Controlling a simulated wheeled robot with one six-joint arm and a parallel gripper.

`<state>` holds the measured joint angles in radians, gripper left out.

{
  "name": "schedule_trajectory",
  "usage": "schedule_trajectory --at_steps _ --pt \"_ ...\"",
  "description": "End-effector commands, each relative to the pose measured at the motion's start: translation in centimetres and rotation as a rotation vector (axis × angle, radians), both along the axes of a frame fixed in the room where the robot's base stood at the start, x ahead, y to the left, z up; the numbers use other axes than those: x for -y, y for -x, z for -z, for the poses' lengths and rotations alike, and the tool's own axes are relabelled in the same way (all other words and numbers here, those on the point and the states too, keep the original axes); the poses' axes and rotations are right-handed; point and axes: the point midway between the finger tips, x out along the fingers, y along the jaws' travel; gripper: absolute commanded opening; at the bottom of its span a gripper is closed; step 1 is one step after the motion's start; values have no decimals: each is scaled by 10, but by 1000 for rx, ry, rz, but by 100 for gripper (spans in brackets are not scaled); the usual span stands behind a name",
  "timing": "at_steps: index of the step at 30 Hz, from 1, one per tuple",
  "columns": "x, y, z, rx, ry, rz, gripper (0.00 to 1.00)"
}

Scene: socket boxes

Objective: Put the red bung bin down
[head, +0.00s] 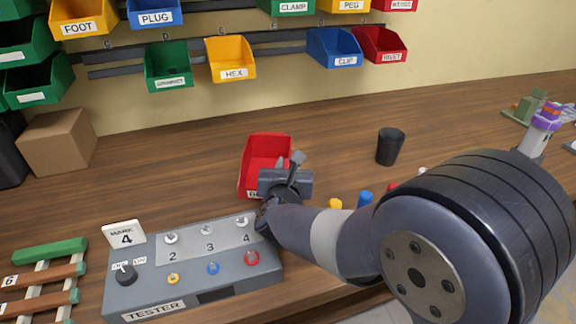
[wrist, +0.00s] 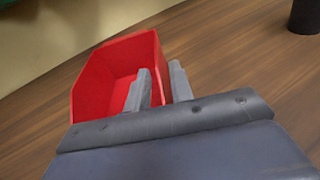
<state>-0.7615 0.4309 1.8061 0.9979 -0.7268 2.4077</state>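The red bung bin (head: 266,152) is at the middle of the wooden bench in the head view, its label mostly hidden behind my gripper (head: 297,165). It fills the upper left of the wrist view (wrist: 112,70), open side up and empty as far as I see. My gripper (wrist: 160,85) has one finger inside the bin and one outside, closed on its near wall. The bin looks upright and at or very near the bench top; I cannot tell whether its base touches.
A grey tester box (head: 190,268) stands in front, left of my arm. A dark cup (head: 390,146) stands to the right of the bin. A cardboard box (head: 58,141) is at the left. Labelled bins hang on wall rails (head: 190,55). Bench around the red bin is clear behind and left.

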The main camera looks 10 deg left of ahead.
Motion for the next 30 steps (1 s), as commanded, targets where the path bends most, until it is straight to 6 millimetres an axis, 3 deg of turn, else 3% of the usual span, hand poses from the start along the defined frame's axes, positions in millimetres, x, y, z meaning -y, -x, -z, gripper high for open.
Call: schedule_trajectory --at_steps 11,24,30 --pt "0 0 -4 -1 0 0 25" --pt "12 83 -18 2 -2 -5 25" --pt "16 109 -23 1 -1 -3 25"
